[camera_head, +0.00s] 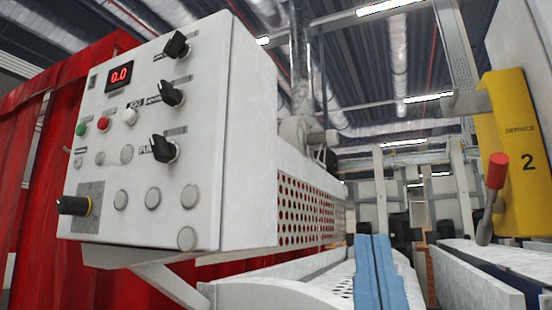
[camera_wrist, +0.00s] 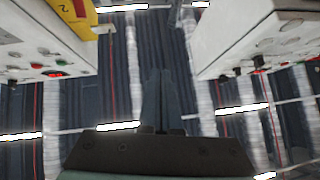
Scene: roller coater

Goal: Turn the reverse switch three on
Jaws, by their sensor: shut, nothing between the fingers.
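A white control box (camera_head: 150,130) fills the left of the head view. Its face carries three black rotary knobs in a column: upper knob (camera_head: 177,46), middle knob (camera_head: 171,93) and lower knob (camera_head: 163,149). Their labels are too small to tell which is reverse switch three. My gripper (camera_head: 371,238) shows as two blue fingers side by side at the bottom, right of the box and apart from it. In the wrist view my gripper (camera_wrist: 160,72) is shut, empty and points at the ceiling, between two white panels, left panel (camera_wrist: 45,40) and right panel (camera_wrist: 245,35).
The box also has a red display (camera_head: 120,76) reading 0.0, several buttons and a black-and-yellow knob (camera_head: 73,205). A perforated guard (camera_head: 305,212) runs behind it. At right are a yellow service cover (camera_head: 515,150) and a red-handled lever (camera_head: 497,170). A red curtain (camera_head: 40,150) hangs at left.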

